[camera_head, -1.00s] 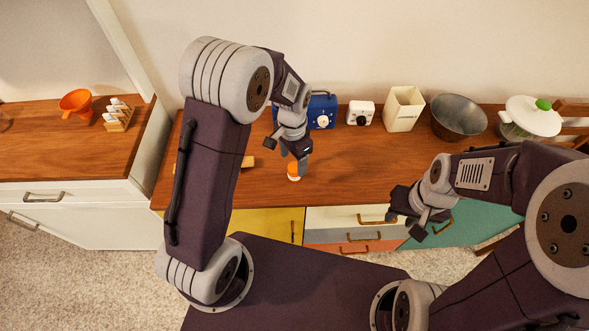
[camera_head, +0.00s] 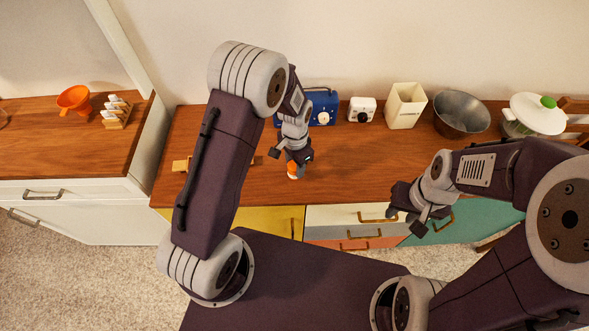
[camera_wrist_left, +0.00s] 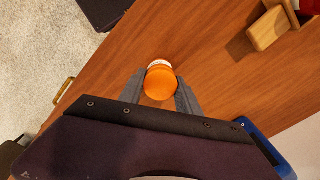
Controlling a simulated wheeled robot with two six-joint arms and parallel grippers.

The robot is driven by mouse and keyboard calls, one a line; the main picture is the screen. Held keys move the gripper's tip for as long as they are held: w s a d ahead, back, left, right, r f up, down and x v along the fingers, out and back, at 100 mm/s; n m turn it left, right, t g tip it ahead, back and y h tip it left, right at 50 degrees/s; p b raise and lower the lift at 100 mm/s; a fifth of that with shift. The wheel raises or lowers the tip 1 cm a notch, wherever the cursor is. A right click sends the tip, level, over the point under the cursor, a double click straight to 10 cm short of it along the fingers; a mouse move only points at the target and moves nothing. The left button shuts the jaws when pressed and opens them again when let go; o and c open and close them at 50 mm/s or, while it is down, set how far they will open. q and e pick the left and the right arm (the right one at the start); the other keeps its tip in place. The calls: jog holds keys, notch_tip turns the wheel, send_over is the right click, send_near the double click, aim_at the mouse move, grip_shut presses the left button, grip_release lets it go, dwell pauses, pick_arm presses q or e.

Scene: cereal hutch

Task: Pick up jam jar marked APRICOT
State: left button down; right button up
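A blue radio (camera_head: 321,108), a white timer (camera_head: 362,109), a cream canister (camera_head: 406,106), a metal bowl (camera_head: 461,114) and a lidded white pot (camera_head: 537,114) line the back. A wooden item (camera_wrist_left: 268,28) lies left of the jar. The counter right of the jar is clear.

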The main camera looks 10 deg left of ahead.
pick_arm(q)
jog(key=shift+w, duration=0.1)
jog(key=shift+r, duration=0.35)
jog(key=r, duration=0.4)
jog(key=shift+d, duration=0.4)
jog(key=s+d+r, duration=0.3)
jog(key=d+r, duration=0.3)
jog(key=d, duration=0.4)
jog(key=shift+d+r, duration=0.15)
jog(key=shift+d, duration=0.15)
